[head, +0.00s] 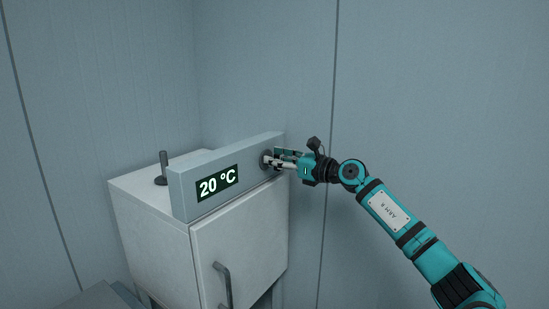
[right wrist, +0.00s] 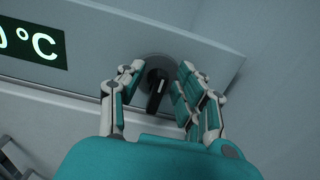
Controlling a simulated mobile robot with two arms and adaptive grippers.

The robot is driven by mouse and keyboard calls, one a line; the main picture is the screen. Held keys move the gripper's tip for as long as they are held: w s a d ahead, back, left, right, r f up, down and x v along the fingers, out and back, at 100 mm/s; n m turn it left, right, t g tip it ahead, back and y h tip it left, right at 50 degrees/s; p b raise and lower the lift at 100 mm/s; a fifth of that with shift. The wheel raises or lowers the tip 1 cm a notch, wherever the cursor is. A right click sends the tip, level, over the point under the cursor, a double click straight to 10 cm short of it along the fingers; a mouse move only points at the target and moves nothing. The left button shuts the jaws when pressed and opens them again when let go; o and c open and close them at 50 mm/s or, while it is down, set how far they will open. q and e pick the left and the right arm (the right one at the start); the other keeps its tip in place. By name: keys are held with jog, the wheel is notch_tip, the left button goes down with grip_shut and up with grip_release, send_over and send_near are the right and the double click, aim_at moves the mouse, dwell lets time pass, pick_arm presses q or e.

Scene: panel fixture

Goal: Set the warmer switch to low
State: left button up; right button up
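The warmer (head: 152,240) is a pale cabinet with a grey panel (head: 182,205) on its top front edge. A green display (head: 217,186) on the panel reads 20 °C. The switch (right wrist: 157,88) is a black knob on a grey round base near the panel's right end; in the head view my gripper mostly hides it. My right gripper (head: 272,159) is at the switch. In the right wrist view its fingers (right wrist: 158,80) stand apart on either side of the knob, with gaps visible. My left gripper is not in view.
A dark upright post (head: 163,167) stands on the cabinet top behind the panel. The cabinet door has a dark handle (head: 223,284). Plain walls close in behind and to the right. The space right of the cabinet looks clear apart from my arm.

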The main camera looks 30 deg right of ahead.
jog(key=shift+c, duration=1)
grip_shut()
